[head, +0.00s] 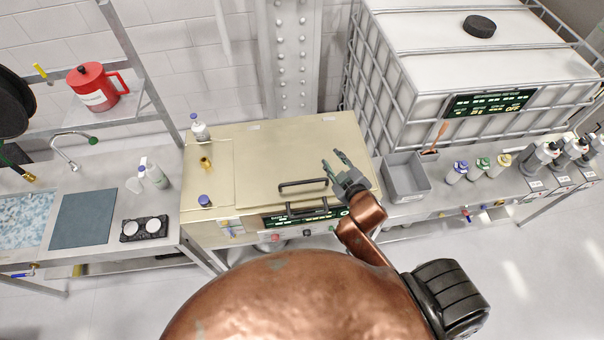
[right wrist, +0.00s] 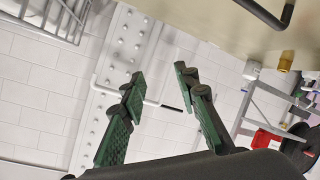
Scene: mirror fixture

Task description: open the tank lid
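The beige tank (head: 210,222) stands in the middle of the head view. Its flat lid (head: 290,150) lies shut on top, with a black bar handle (head: 303,183) near the front edge. A second black bar (head: 307,213) is at the tank's front. My right gripper (head: 337,160) is over the right part of the lid, to the right of the handle and apart from it. In the right wrist view its green-padded fingers (right wrist: 160,90) are spread with nothing between them. The handle (right wrist: 265,12) shows there at the upper right. My left gripper is not in view.
A caged white container (head: 430,70) stands behind right, with a grey bin (head: 405,178) and several bottles in front of it. A bottle (head: 199,128) and a brass fitting (head: 205,163) stand on the tank's left strip. A sink bench (head: 105,165) is at left.

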